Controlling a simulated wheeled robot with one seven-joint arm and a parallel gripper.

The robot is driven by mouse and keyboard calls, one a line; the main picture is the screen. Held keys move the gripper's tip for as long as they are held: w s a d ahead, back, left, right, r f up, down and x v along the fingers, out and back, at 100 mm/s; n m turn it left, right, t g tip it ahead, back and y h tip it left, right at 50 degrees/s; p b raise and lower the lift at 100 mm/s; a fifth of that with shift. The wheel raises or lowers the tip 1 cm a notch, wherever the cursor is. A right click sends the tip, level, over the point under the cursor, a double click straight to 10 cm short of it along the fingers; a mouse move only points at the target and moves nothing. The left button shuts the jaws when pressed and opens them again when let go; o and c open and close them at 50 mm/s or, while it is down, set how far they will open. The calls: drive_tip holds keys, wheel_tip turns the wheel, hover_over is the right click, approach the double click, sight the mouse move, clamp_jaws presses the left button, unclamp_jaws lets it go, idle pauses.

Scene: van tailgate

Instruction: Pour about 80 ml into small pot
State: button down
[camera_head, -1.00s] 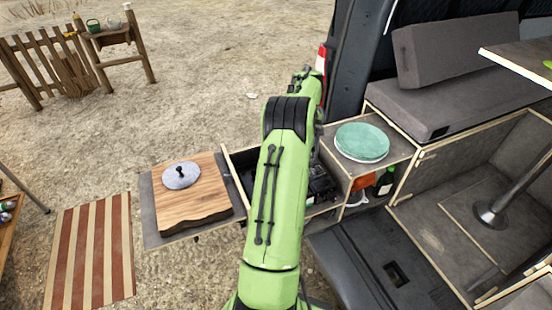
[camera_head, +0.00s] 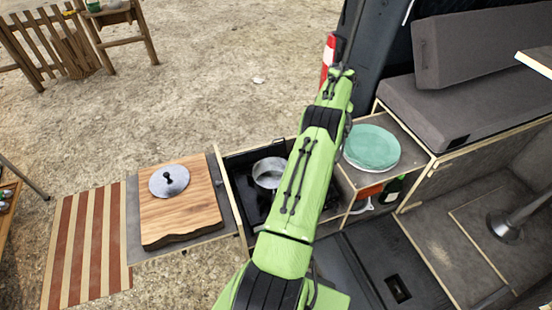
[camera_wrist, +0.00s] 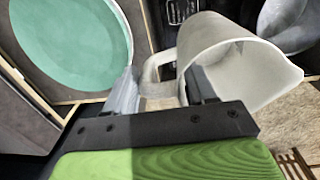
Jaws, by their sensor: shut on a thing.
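The small pot (camera_head: 268,172) is a grey metal pot standing open on the black stove in the head view. What looks like part of it shows at the top right of the wrist view (camera_wrist: 285,22). A white jug (camera_wrist: 225,60) is in the wrist view, its spout pointing right. My gripper (camera_wrist: 160,90) is shut on the jug's handle (camera_wrist: 160,72). The jug is beside the pot in that view. I cannot see any liquid in it. In the head view my arm hides the gripper and jug.
The black stove (camera_head: 246,205) sits in a pull-out drawer. A wooden board (camera_head: 190,210) with a grey lid (camera_head: 169,181) is to its left. A green plate (camera_head: 371,147) lies on the cabinet to its right, close to my arm. A green bottle (camera_head: 391,190) stands below.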

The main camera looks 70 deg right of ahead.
wheel_tip(320, 180, down, 6)
drive_tip(key=shift+a+f, duration=0.1)
drive_tip(key=shift+a, duration=0.1)
